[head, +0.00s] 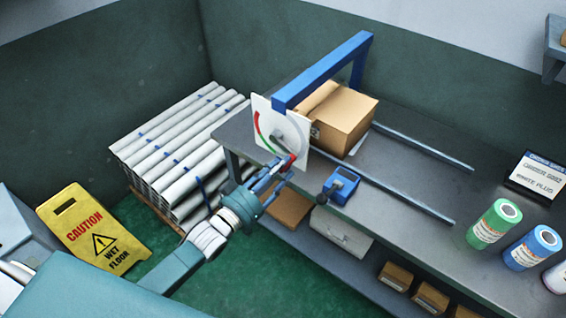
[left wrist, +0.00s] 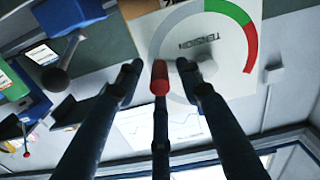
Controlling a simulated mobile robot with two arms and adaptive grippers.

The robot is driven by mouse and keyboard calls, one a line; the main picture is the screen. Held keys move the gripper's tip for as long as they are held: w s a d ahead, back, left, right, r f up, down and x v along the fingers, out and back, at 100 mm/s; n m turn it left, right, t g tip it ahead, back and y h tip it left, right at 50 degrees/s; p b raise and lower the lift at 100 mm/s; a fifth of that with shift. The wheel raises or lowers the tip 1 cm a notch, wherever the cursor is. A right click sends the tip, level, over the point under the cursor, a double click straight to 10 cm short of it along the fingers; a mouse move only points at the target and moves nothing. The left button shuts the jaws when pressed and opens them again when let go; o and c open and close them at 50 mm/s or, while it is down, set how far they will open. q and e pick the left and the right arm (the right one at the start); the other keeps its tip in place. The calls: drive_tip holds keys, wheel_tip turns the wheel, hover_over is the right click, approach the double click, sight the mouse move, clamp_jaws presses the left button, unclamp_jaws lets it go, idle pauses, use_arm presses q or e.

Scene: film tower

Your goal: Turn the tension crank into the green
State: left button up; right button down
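The tension gauge (head: 297,128) is a white plate with a red, green and grey arc, standing upright at the bench's near left end. In the left wrist view the gauge (left wrist: 236,63) shows upside down with the word TENSION. The crank's red knob (head: 290,158) is at the plate's lower edge; it also shows in the left wrist view (left wrist: 160,77), in line with a dark finger. My left gripper (head: 275,178) is at the knob, with its outer fingers spread to either side. Contact and the needle's reading are unclear. My right gripper is out of view.
A blue device with a black-knobbed lever (head: 341,186) sits close right of my gripper. A cardboard box (head: 340,115) stands behind the gauge under a blue frame (head: 325,70). Rails run along the bench (head: 410,165). Pale tubes (head: 180,145) are stacked left, near a yellow sign (head: 92,230).

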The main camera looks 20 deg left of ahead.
use_arm(q)
drive_tip(key=shift+w+d+r, duration=0.1)
drive_tip(key=shift+w+d, duration=0.2)
drive_tip(key=shift+w, duration=0.3)
clamp_jaws()
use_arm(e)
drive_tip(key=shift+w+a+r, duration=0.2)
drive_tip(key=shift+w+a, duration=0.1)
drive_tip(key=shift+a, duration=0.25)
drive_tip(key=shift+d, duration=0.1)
